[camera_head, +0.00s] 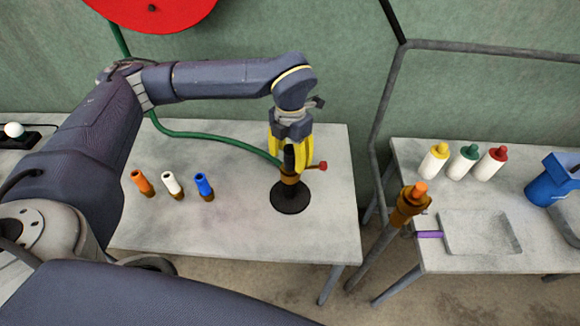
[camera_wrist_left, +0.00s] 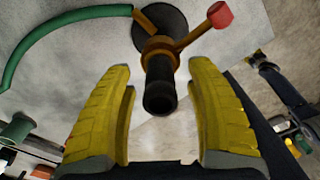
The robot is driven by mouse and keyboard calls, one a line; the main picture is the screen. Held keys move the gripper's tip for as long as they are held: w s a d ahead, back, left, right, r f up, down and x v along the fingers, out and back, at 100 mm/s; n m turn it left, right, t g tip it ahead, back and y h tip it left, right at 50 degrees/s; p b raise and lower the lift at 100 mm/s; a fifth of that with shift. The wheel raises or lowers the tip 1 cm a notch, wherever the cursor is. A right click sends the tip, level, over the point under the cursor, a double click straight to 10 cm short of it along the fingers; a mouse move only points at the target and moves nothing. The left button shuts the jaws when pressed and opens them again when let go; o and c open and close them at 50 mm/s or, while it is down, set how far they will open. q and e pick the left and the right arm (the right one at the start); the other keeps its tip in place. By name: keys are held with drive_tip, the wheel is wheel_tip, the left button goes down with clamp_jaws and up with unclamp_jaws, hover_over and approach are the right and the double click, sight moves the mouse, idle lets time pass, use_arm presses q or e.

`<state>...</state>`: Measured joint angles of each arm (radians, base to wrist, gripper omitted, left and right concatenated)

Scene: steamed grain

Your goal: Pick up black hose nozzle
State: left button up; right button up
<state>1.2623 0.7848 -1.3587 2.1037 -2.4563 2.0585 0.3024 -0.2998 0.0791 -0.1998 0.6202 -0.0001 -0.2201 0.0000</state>
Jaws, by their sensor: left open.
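The black hose nozzle (camera_head: 289,158) stands upright on a brass fitting (camera_head: 289,178) above a round black base (camera_head: 291,198) on the left table. In the left wrist view the nozzle (camera_wrist_left: 160,92) points at the camera, between and beyond the fingertips. My left gripper (camera_head: 291,165) is over the nozzle from above, with its yellow fingers on either side. In the left wrist view the left gripper (camera_wrist_left: 160,70) is open, with gaps between each finger and the nozzle. My right gripper does not show.
A red-knobbed lever (camera_head: 317,166) sticks out right of the fitting, and a green hose (camera_head: 205,135) runs to it. Orange (camera_head: 142,182), white (camera_head: 172,184) and blue (camera_head: 204,185) nozzles stand to the left. A pipe post (camera_head: 380,240) separates the right table (camera_head: 440,262).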

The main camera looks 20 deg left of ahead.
use_arm(q)
drive_tip(key=shift+o, duration=0.2)
clamp_jaws()
drive_tip(key=shift+r, duration=0.1)
